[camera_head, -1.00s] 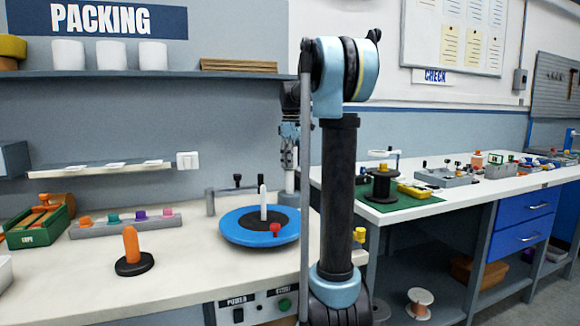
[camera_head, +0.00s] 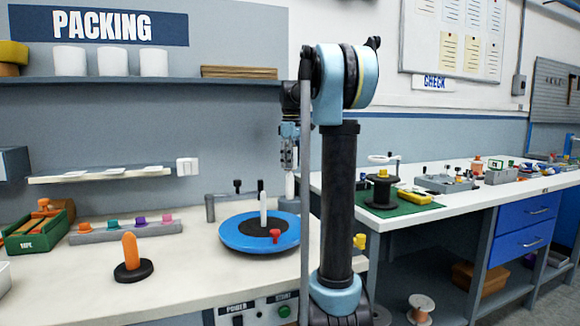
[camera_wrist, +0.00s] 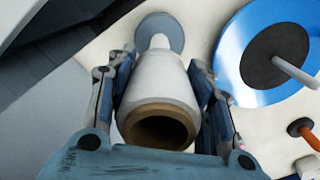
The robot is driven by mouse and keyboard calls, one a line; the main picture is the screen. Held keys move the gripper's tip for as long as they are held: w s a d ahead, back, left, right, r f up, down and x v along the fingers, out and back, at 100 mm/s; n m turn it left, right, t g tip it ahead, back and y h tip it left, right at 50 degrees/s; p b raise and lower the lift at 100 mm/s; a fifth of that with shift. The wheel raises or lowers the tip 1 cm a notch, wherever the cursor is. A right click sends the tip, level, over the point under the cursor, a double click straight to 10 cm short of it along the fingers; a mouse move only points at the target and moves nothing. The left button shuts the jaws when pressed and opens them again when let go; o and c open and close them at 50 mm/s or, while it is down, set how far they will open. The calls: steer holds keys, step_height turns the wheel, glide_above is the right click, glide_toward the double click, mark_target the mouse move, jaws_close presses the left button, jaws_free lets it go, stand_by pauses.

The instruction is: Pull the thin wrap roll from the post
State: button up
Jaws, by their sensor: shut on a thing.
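The wrap roll (camera_wrist: 160,88) is white with a brown core, its open end toward the camera in the wrist view. My gripper (camera_wrist: 160,95) is shut on it, one finger along each side. Past its far end a short pale piece of the post (camera_wrist: 158,42) shows, standing on a grey round base (camera_wrist: 165,28). I cannot tell whether the roll is still around the post's tip or just clear of it. In the head view my gripper (camera_head: 288,160) points down behind the blue turntable, partly hidden by my arm.
The blue turntable (camera_head: 235,236) with a white spindle and a red knob stands in front of my gripper. An orange peg (camera_head: 130,250) on a black base is at the left. A green tape box (camera_head: 35,236) is farther left. A shelf is above.

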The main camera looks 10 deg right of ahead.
steer(key=shift+r, duration=0.5)
steer(key=shift+r, duration=0.15)
steer(key=shift+r, duration=1.85)
steer(key=shift+s, duration=0.1)
